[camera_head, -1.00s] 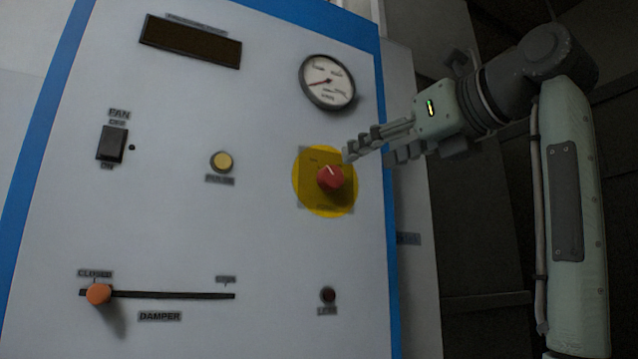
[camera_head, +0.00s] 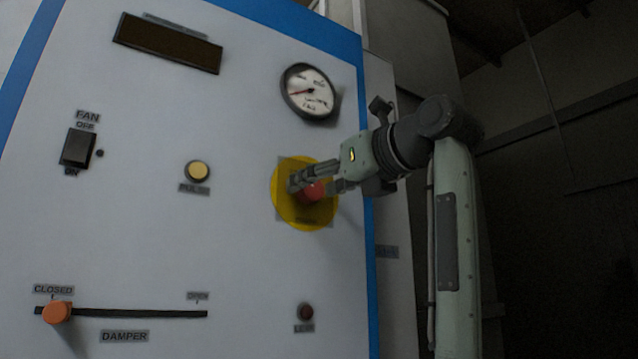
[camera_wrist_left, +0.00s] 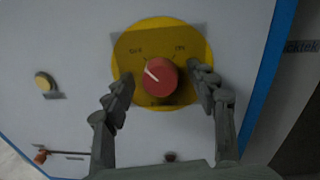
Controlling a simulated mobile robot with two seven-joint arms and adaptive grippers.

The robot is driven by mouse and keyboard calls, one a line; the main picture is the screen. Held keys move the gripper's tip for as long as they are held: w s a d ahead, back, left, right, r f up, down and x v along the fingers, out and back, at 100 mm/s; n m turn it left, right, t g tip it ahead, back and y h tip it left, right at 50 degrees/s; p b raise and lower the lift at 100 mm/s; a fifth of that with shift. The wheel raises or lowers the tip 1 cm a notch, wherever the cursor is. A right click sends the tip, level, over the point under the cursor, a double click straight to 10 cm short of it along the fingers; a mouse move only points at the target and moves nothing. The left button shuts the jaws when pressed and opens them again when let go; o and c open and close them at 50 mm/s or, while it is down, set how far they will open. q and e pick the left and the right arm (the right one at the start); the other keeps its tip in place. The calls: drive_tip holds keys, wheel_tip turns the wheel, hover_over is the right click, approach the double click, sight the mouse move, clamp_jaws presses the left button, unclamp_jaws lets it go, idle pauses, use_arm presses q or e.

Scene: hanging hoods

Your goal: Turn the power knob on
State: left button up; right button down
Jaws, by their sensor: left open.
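The red power knob (camera_head: 314,192) sits on a dark plate over a yellow disc (camera_head: 289,214) on the panel. In the left wrist view the knob (camera_wrist_left: 160,77) shows whole, its white pointer line aimed up and left. The small labels on its plate are too blurred to read surely. My left gripper (camera_head: 311,187) is at the knob and partly hides it in the head view. In the left wrist view the gripper (camera_wrist_left: 161,82) is open, one finger on each side of the knob, with gaps showing between knob and fingers. My right gripper is not in view.
Above the knob is a round gauge (camera_head: 310,91). To the left are a yellow pulse button (camera_head: 198,171), a black fan switch (camera_head: 78,149) and an orange damper slider (camera_head: 57,312) at its closed end. A small dark lamp (camera_head: 305,312) is below. Dark space lies right of the panel.

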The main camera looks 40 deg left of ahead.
use_arm(q)
drive_tip(key=shift+c, duration=0.3)
drive_tip(key=c, duration=1.1)
